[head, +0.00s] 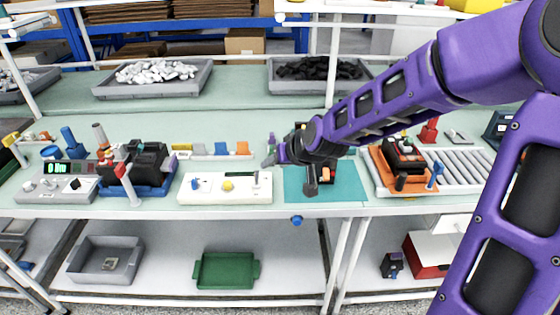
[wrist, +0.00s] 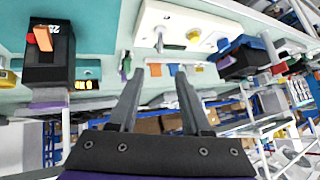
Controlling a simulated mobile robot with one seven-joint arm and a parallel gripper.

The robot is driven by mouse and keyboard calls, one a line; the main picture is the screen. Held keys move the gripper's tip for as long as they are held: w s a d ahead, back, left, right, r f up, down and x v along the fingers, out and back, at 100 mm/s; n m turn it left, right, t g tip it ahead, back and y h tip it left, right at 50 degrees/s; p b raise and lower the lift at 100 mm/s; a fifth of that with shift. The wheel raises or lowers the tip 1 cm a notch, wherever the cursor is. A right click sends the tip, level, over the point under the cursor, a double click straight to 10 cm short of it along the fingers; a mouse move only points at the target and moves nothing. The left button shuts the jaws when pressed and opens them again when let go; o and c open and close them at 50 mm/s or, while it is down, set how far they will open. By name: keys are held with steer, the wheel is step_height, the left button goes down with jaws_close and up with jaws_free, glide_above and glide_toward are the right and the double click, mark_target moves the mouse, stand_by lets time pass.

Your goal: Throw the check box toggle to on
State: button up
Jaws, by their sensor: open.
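A white box (head: 225,188), which I take to be the check box, sits at the front of the bench, left of the teal mat. It has a yellow dome and small levers; it also shows in the wrist view (wrist: 182,17), with a metal toggle (wrist: 159,37) standing up from it. The toggle's on or off marking is too small to read. My gripper (wrist: 160,73) is open and empty. In the head view my gripper (head: 290,173) hangs over the mat, right of the white box and apart from it.
A black breaker (wrist: 48,62) with an orange lever is on the teal mat (head: 345,189), partly behind my gripper. A grey meter (head: 55,190) and a blue-based fixture (head: 142,188) stand left. An orange tray (head: 412,187) stands right. Bench behind the white box holds coloured clips.

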steer(key=shift+v, duration=1)
